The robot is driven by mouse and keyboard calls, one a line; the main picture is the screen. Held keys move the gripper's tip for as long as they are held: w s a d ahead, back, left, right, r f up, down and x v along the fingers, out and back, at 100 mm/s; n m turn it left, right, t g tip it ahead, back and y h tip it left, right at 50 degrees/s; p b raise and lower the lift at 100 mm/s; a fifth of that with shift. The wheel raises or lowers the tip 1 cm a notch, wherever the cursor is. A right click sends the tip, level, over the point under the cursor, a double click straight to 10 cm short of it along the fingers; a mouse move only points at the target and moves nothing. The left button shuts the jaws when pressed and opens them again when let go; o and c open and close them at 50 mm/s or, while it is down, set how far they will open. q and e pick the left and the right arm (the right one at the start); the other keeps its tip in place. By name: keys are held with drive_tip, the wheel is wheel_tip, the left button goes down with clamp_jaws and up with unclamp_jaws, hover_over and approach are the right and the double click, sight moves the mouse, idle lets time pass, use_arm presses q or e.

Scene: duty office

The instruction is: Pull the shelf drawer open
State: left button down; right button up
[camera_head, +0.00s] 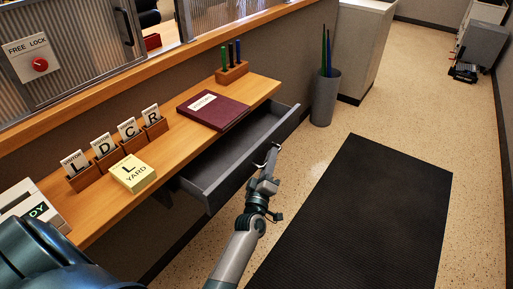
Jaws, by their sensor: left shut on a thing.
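The shelf drawer (222,180) is a dark grey drawer under the wooden shelf (248,93). It stands pulled out, and its inside looks empty. My left gripper (271,155) is at the middle of the drawer's front, shut on the drawer's handle (276,147). The gripper's fingers partly hide the handle. My right gripper is not in view.
On the shelf are a maroon book (212,110), a pen block (232,73), several lettered card holders and a yellow pad (133,173). A grey bin (325,98) with long sticks stands beyond the drawer. A black mat (360,215) covers clear floor at right.

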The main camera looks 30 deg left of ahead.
use_arm(q)
drive_tip(key=shift+s+d, duration=0.15)
drive_tip(key=shift+d, duration=1.15)
drive_tip(key=shift+s+d, duration=0.1)
drive_tip(key=shift+d, duration=1.15)
drive_tip(key=c, duration=2.1)
unclamp_jaws()
